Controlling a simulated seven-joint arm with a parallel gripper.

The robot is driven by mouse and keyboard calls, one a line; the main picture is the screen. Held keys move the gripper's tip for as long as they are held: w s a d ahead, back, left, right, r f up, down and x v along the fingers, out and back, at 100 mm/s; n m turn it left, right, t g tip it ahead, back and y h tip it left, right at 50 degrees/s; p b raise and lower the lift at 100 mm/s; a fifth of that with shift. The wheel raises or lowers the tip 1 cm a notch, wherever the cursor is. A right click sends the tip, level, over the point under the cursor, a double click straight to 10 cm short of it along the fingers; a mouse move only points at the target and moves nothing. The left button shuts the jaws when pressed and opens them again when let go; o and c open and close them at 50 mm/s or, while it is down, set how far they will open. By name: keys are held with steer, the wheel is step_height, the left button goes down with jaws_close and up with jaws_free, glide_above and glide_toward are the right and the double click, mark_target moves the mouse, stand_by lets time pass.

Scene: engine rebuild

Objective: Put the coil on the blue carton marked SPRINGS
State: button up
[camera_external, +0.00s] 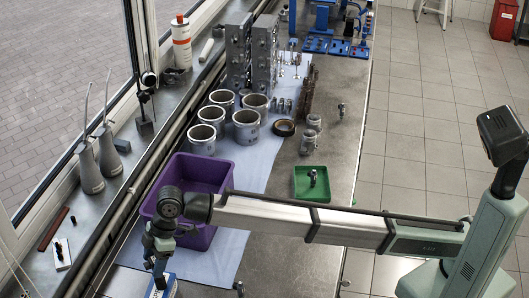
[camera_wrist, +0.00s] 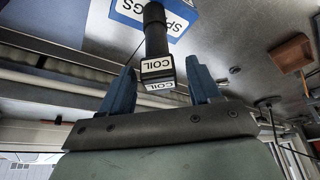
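The coil (camera_wrist: 157,65) is a dark part with a square head bearing white COIL labels and a narrower stem. In the wrist view its head is between the two blue fingers of my gripper (camera_wrist: 161,90), with a visible gap on each side. My gripper is open. The stem's far end overlaps the blue carton (camera_wrist: 172,30), whose white label reads partly as SPRINGS; the exact contact is unclear. In the external view my gripper (camera_external: 157,268) points down over the carton (camera_external: 171,287) at the bottom edge, and the coil cannot be made out clearly there.
A purple bin (camera_external: 210,170) stands just behind my gripper. A green tray (camera_external: 318,193) with a small part in it is to the right. Grey cylinders (camera_external: 246,127) and engine blocks (camera_external: 238,50) stand farther back. A small dark part (camera_external: 238,288) stands right of the carton.

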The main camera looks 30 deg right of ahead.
steer(key=shift+o, duration=0.2)
steer(key=v, duration=1.2)
steer(key=shift+r, duration=0.2)
